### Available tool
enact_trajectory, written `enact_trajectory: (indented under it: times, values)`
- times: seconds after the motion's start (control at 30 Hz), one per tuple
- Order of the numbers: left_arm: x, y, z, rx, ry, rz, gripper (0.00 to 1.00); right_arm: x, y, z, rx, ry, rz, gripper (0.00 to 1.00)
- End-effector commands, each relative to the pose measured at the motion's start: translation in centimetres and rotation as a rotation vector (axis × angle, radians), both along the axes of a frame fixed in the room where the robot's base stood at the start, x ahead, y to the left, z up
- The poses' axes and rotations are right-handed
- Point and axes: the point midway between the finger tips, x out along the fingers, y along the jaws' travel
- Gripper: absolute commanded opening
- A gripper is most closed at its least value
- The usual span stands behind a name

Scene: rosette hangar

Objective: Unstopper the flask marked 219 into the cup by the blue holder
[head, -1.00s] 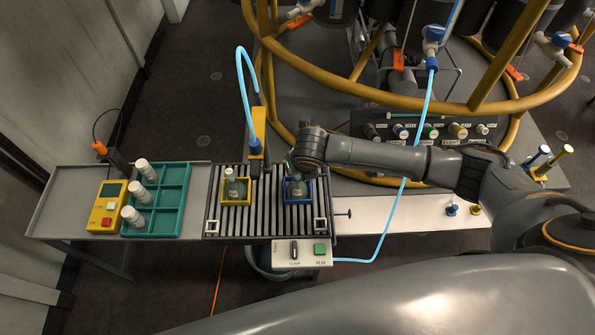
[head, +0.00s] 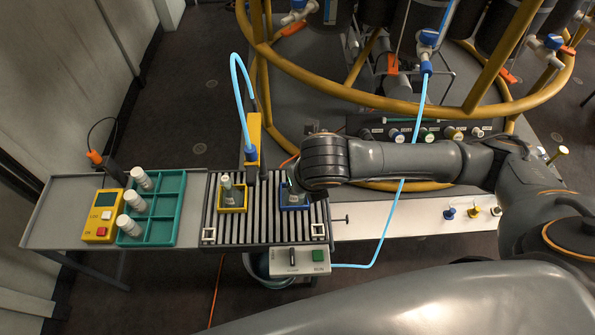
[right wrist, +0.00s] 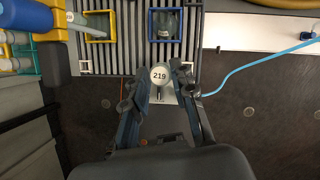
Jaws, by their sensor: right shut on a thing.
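In the right wrist view my right gripper (right wrist: 160,78) is shut on a white round stopper (right wrist: 159,75) marked 219. A clear glass flask (right wrist: 165,22) stands in the blue holder (right wrist: 163,41), apart from the held stopper in that view; no stopper shows on it. In the head view the blue holder (head: 296,209) is on the slatted rack, and my right wrist partly covers the flask (head: 290,191). My fingertips are hidden there. A small pale square cup (head: 318,230) sits at the rack's front right, by the blue holder. My left gripper is not in view.
A yellow holder (head: 231,210) with another flask (head: 226,190) is left of the blue one. A post with a blue hose (head: 252,140) rises behind the rack. A teal tray (head: 165,236) holds white vials. A control box (head: 300,259) is in front.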

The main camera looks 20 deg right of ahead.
Motion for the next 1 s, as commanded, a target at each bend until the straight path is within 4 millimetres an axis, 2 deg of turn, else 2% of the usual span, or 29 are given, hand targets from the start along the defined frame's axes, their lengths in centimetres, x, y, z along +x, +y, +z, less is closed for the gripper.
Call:
enact_trajectory:
  times: [0.1, 0.3, 1.0]
  values:
    - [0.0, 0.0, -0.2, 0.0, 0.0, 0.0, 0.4, -2.0, 0.3, 0.9, 0.001, -0.001, 0.004, 0.08]
    - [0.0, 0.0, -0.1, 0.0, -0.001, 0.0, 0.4, -3.8, 0.6, 1.8, 0.0, 0.0, 0.0, 0.08]
    - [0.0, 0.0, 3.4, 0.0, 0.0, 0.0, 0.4, -4.1, 0.6, 4.8, -0.001, 0.0, -0.002, 0.08]
